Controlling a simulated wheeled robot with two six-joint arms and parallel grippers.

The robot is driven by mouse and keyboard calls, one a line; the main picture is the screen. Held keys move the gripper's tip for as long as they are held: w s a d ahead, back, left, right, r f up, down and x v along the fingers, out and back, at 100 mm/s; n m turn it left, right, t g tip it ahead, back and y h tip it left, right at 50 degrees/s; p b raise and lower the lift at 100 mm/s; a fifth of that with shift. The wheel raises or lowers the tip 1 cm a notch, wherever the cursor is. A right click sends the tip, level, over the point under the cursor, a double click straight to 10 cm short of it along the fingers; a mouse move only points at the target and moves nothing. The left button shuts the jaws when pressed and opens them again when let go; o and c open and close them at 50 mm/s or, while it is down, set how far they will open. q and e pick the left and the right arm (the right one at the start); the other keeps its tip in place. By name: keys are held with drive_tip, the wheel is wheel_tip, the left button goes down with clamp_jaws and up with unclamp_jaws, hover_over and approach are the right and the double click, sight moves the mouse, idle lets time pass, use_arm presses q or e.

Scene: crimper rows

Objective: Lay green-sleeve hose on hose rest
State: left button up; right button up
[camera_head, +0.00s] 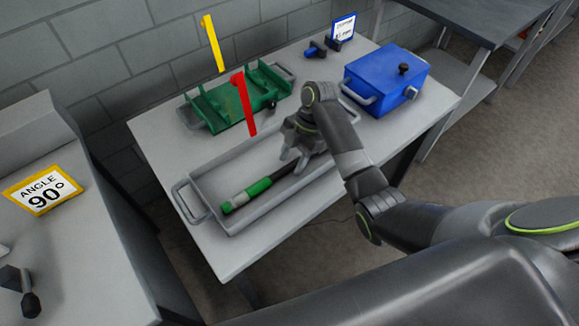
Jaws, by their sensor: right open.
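The green-sleeve hose (258,187) lies in a long grey tray (215,222) on the table. Its green sleeve and a green end show, and its black part runs right to beneath my right gripper (294,158). The gripper is open, pointing down over the black part of the hose. Its fingers hide the hose's far end, and I cannot tell whether they touch it. A green stand with upright plates (208,101), which looks like the hose rest, stands behind the tray on the table. My left gripper is not in view.
A red upright marker (244,104) and a yellow one (213,43) rise near the green stand. A blue box (387,76) with a black knob stands at right. Small blue and black parts (317,49) lie behind. A side bench (95,235) bears an "ANGLE 90°" sign (42,189).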

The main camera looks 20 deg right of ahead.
drive_tip(key=shift+s+a+f, duration=0.1)
drive_tip(key=shift+a+f, duration=0.1)
drive_tip(key=shift+f, duration=0.3)
clamp_jaws()
drive_tip(key=shift+r, duration=0.1)
